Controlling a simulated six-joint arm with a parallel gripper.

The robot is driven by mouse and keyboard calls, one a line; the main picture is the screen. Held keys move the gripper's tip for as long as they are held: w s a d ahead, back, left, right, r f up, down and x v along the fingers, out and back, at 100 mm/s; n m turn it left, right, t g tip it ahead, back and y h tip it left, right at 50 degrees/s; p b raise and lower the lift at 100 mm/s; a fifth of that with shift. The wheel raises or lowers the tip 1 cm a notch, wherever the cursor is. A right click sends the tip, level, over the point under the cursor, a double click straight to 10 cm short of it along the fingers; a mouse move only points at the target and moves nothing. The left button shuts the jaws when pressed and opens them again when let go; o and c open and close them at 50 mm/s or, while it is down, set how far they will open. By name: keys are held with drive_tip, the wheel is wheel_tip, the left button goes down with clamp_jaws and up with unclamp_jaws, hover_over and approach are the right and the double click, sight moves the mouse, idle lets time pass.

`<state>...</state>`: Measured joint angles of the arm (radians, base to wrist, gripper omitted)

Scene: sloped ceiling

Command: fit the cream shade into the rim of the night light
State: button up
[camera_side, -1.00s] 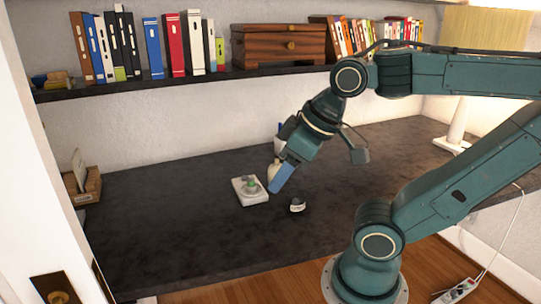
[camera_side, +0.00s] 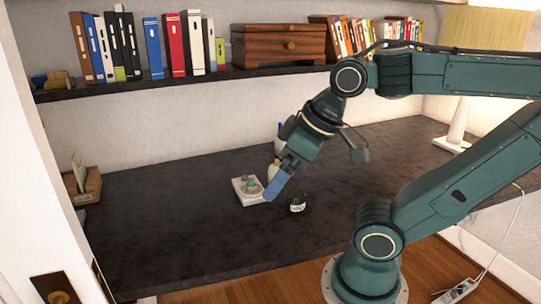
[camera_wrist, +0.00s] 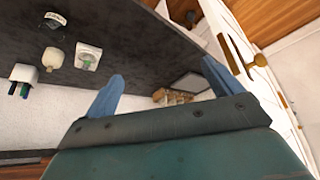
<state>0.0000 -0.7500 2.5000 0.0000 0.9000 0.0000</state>
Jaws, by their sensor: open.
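In the wrist view, the night light (camera_wrist: 88,57) is at the upper left. The cream shade (camera_wrist: 53,57) is a rounded piece standing beside it. In the side view, the shade (camera_side: 273,170) is partly hidden behind my gripper. My gripper (camera_side: 268,196) is tilted down in front of the shade, just right of the night light. In the wrist view, its two blue fingers (camera_wrist: 160,84) are wide apart with nothing between them.
A dark jar with a white label (camera_side: 297,203) stands right of my fingertips. A white cup with pens (camera_wrist: 23,76) is behind the shade. A wooden card holder (camera_side: 86,184) is at the desk's left end. The desk's front left is clear.

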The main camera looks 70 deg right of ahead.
drive_tip(key=w+d+r+n+g+h, duration=0.15)
drive_tip(key=w+d+r+n, duration=0.3)
drive_tip(key=w+d, duration=0.55)
drive_tip(key=w+d+f+n+g, duration=0.25)
drive_tip(key=w+d+n, duration=0.25)
drive_tip(key=w+d, duration=0.45)
drive_tip(key=d+f+n, duration=0.2)
drive_tip(key=d+f, duration=0.3)
drive_tip(key=d, duration=0.4)
drive_tip(key=s+d+f+n+g+y, duration=0.1)
drive_tip(key=d+f+n, duration=0.2)
drive_tip(key=d+f, duration=0.3)
drive_tip(key=d+f+n, duration=0.3)
drive_tip(key=d+f, duration=0.3)
drive_tip(key=d, duration=0.7)
drive_tip(key=shift+s+f+g+y, duration=0.15)
drive_tip(key=shift+g+y, duration=0.1)
drive_tip(key=shift+g, duration=0.05)
drive_tip(key=shift+s+d+f, duration=0.15)
drive_tip(key=shift+d+f, duration=0.1)
drive_tip(key=shift+d, duration=0.05)
drive_tip(key=shift+f, duration=0.1)
